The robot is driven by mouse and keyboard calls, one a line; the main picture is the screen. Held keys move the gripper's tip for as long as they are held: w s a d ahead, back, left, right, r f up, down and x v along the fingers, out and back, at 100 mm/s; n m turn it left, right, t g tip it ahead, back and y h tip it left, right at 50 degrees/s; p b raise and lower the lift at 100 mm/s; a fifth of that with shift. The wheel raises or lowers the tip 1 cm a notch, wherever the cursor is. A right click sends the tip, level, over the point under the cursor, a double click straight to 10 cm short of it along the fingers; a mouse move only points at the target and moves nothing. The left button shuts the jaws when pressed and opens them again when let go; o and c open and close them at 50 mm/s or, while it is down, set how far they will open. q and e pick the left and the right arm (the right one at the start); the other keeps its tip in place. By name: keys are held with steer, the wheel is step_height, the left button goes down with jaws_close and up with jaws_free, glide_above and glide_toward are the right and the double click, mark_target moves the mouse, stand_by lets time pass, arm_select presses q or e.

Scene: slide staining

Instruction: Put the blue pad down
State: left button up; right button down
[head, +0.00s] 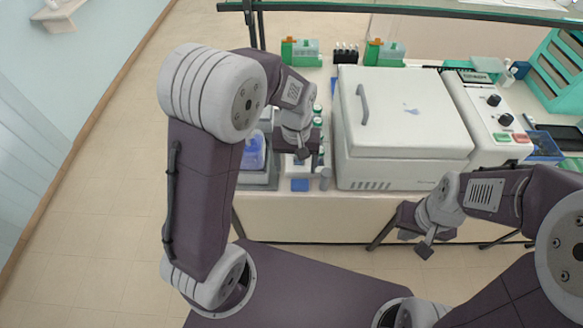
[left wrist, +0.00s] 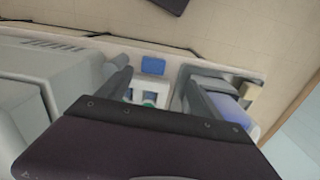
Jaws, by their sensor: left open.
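The blue pad (head: 300,185) lies flat on the front edge strip of the white bench, just below my left gripper in the head view. It also shows in the left wrist view (left wrist: 152,65), apart from the fingers and seen through the gap between them. My left gripper (head: 300,153) is open and holds nothing; its fingers also show in the left wrist view (left wrist: 156,88). My right gripper (head: 418,236) hangs in front of the bench, away from the pad; its jaw opening is not clear.
A large white lidded machine (head: 400,125) stands right of the pad. A small grey cylinder (head: 325,179) is right beside the pad. Green-and-white racks (head: 300,52) line the back.

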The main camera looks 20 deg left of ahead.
arm_select(q)
steer(key=s+a+m+t, duration=0.1)
steer(key=s+a, duration=0.4)
steer(key=s, duration=0.5)
steer(key=shift+s+f+m, duration=0.35)
steer(key=shift+f+m, duration=0.05)
steer(key=shift+m, duration=0.4)
steer(key=shift+s, duration=0.15)
arm_select(e)
steer(key=shift+s, duration=0.15)
